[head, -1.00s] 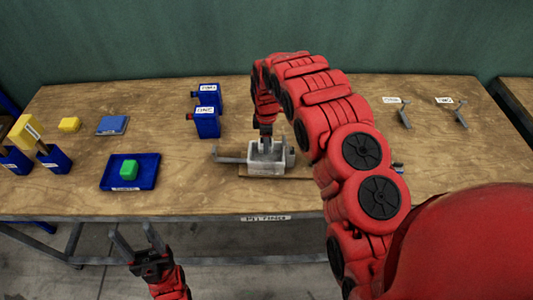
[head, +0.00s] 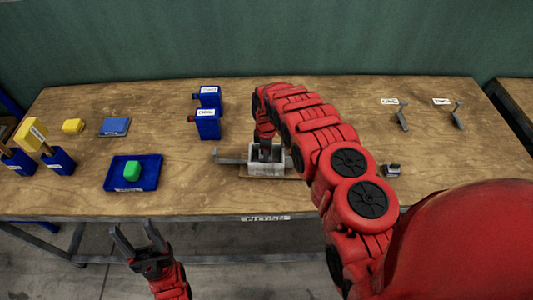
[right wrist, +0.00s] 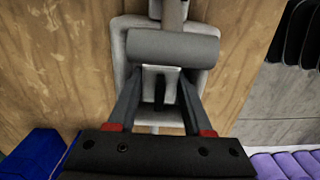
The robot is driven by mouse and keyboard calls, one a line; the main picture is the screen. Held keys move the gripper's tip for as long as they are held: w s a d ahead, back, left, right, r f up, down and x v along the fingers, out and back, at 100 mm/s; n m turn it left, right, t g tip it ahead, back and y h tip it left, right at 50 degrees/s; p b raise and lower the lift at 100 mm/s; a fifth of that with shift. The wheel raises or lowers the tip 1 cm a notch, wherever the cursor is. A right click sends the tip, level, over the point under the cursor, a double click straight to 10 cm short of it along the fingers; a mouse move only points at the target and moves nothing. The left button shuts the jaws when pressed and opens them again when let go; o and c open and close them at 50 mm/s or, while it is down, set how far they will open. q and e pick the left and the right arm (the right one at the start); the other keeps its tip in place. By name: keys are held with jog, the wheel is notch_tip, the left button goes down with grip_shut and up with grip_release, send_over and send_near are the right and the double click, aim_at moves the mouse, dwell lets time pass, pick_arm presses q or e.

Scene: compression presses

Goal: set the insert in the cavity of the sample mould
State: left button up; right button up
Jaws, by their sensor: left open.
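The grey, open-topped box that looks like the sample mould (head: 266,169) sits on the table with a bar sticking out to its left. My right gripper (head: 266,152) points down into its top. In the right wrist view, the two dark fingers of my right gripper (right wrist: 161,92) stand on either side of a light grey slotted piece (right wrist: 161,72), perhaps the insert. Whether the fingers touch it I cannot tell. A grey cylinder (right wrist: 172,47) lies just beyond it and hides part of the mould. My left gripper (head: 138,242) is open and empty, in front of the table edge.
Blue containers (head: 207,125) stand behind. A small grey block (head: 390,170) and two handled tools (head: 402,117) (head: 457,117) lie to the right. Bare table (head: 340,100) shows behind my right arm.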

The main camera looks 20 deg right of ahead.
jog(key=shift+o, duration=0.6)
